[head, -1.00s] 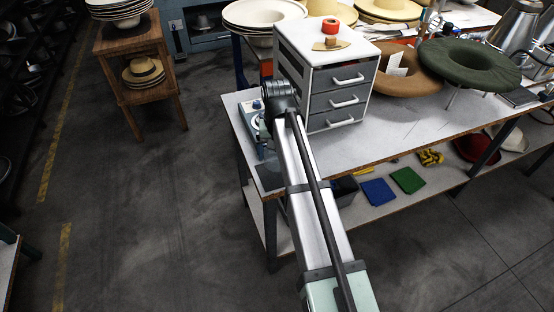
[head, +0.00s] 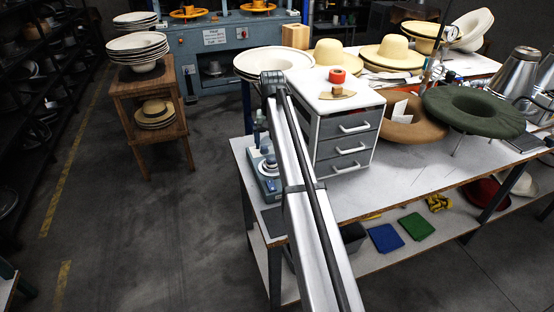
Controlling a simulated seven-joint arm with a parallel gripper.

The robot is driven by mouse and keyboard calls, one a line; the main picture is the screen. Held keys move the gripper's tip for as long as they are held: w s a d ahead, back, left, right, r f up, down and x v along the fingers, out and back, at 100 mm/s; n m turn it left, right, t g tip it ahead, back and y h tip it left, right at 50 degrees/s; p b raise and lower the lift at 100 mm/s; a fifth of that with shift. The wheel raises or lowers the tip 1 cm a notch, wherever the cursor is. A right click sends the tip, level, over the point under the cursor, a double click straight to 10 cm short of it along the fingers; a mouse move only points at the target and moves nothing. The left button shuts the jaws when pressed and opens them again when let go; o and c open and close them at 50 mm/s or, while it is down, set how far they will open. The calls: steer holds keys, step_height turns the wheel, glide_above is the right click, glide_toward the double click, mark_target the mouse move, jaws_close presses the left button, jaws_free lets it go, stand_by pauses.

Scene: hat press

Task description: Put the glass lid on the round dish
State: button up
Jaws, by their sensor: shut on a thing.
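My arm reaches up from the bottom of the head view to a dark joint at its far end, near the left side of the drawer cabinet. My gripper is not visible; the arm hides whatever lies beyond that joint. I cannot make out the glass lid. A small blue device (head: 267,186) stands at the left end of the workbench, partly behind the arm. A pale round piece (head: 268,168) shows on it; I cannot tell whether this is the round dish.
A white-topped cabinet (head: 340,102) with grey drawers stands right of the arm on the workbench (head: 400,185). A brown hat (head: 401,132) and a green hat (head: 470,112) lie farther right. A wooden stand (head: 145,100) with stacked hats is at left. The bench front is clear.

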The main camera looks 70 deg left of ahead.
steer(key=shift+w+a+r, duration=0.1)
steer(key=shift+w+a, duration=0.05)
steer(key=shift+a, duration=0.75)
steer(key=shift+f, duration=3.15)
steer(key=shift+f, duration=0.15)
steer(key=o, duration=0.8)
steer(key=shift+c, duration=0.2)
steer(key=shift+r, duration=3.5)
steer(key=shift+c, duration=0.5)
